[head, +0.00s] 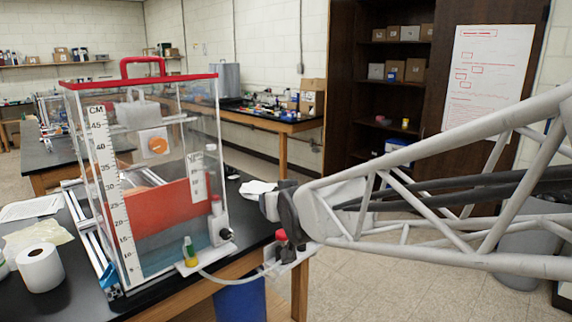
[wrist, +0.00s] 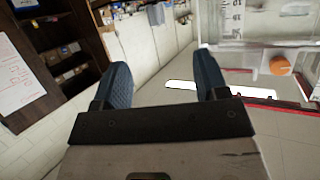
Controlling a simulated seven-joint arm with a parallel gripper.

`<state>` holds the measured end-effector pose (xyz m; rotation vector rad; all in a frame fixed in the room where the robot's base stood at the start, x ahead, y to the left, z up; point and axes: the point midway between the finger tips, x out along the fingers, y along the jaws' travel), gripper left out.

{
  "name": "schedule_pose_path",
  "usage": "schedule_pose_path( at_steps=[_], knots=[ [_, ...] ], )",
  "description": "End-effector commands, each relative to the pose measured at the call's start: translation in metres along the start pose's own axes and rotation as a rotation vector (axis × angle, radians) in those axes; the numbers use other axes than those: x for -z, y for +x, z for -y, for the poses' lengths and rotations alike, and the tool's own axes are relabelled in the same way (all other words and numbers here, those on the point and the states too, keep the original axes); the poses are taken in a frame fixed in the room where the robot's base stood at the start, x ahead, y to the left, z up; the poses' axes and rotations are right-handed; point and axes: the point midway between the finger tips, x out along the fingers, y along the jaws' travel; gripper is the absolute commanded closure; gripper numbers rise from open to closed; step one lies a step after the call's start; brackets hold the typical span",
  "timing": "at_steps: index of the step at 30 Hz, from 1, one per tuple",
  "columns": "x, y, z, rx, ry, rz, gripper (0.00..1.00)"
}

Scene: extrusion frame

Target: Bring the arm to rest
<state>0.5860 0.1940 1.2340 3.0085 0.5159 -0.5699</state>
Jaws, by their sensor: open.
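My arm reaches in from the right of the head view as a white lattice boom. Its end is by the right side of the clear tank (head: 160,180) on the black bench. In the wrist view my gripper (wrist: 164,80) shows two blue fingers set wide apart, with nothing between them. In the head view its fingers cannot be made out clearly. The tank has a red rim, a red handle and a centimetre scale, with red and blue-green layers inside. It also shows at the upper right of the wrist view (wrist: 270,30), tilted, with an orange round thing.
A small yellow-green vial (head: 190,250) stands at the tank's base beside a hose. A white paper roll (head: 40,267) stands on the bench (head: 75,295) at left. A dark shelf cabinet (head: 395,80) with boxes stands behind the arm. The floor below the arm is mostly clear.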

Motion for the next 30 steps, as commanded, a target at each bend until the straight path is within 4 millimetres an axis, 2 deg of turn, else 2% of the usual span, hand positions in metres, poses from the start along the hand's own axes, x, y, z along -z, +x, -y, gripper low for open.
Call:
schedule_pose_path(
  at_steps=[1, 6, 11, 15, 24, 30],
  knots=[
    [-0.009, -0.012, -0.014, -0.027, 0.007, 0.047, 0.33],
    [-0.047, -0.054, -0.05, -0.106, 0.037, 0.228, 0.33],
    [-0.085, -0.099, -0.076, -0.167, 0.074, 0.401, 0.33],
    [-0.118, -0.143, -0.092, -0.21, 0.117, 0.551, 0.33],
    [-0.181, -0.231, -0.103, -0.261, 0.215, 0.842, 0.33],
    [-0.2, -0.261, -0.101, -0.267, 0.252, 0.938, 0.33]
  ],
)
